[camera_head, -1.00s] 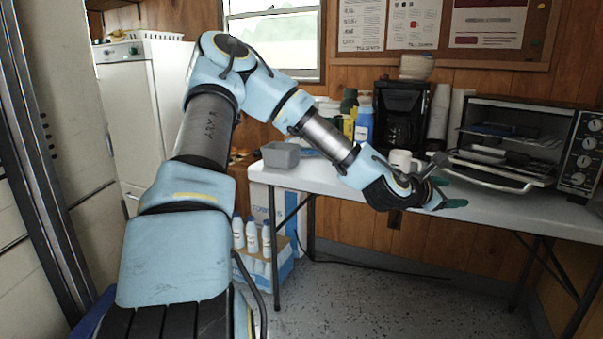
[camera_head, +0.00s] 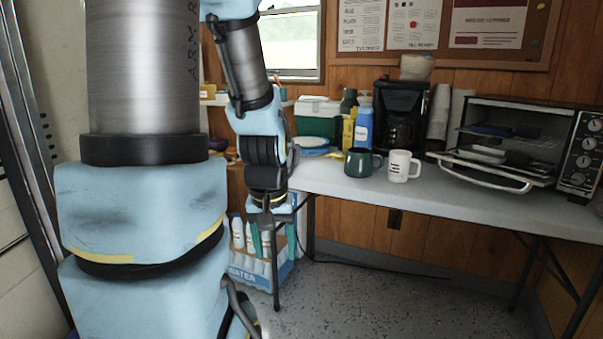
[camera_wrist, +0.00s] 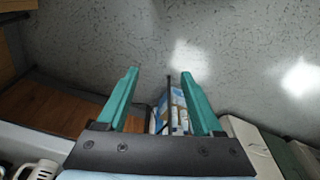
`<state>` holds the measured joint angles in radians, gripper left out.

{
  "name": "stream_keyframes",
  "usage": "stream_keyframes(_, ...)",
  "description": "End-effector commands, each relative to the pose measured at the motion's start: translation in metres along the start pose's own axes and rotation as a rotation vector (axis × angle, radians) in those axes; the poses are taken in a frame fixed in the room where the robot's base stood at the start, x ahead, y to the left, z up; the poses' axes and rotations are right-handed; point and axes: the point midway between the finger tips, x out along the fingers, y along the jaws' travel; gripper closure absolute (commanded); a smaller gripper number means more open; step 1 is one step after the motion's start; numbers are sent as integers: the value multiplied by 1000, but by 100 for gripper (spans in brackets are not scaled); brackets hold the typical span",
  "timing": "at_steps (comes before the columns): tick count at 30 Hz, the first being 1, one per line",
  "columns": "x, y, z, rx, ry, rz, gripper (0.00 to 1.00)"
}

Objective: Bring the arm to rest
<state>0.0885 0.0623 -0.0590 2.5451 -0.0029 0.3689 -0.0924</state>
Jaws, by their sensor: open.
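My gripper (camera_head: 272,248) hangs pointing down at the left end of the grey table (camera_head: 450,199), its teal fingers in front of the water bottle pack (camera_head: 262,270). In the wrist view my gripper (camera_wrist: 160,74) has its two fingers well apart, with nothing held between them. The speckled floor (camera_wrist: 235,45) lies beyond the fingertips. My arm is bent, its big blue and grey links filling the left of the head view. They hide part of what stands behind.
A green mug (camera_head: 360,162) and a white mug (camera_head: 403,166) stand upright on the table. An open toaster oven (camera_head: 500,182) stands at the right, a coffee maker (camera_head: 402,115) behind the mugs. A thin dark table leg (camera_wrist: 169,92) shows between the fingers.

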Motion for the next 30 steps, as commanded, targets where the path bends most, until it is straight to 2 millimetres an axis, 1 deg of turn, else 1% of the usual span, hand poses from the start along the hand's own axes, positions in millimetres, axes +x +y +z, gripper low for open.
stream_keyframes(1,-8,-9,8,28,-12,-8,32)
stream_keyframes(2,-13,-15,14,47,-24,-10,32)
stream_keyframes(3,-26,-14,12,52,-28,-10,32)
stream_keyframes(8,-55,-12,6,49,-27,-10,32)
stream_keyframes(11,-76,-12,2,49,-27,-10,32)
stream_keyframes(14,-100,-11,-2,48,-27,-10,32)
stream_keyframes(15,-113,-11,-4,48,-26,-10,32)
stream_keyframes(18,-142,-10,-9,48,-26,-10,32)
stream_keyframes(21,-164,-10,-13,48,-26,-10,32)
stream_keyframes(25,-181,-9,-16,48,-26,-10,32)
stream_keyframes(30,-186,-9,-16,48,-26,-10,32)
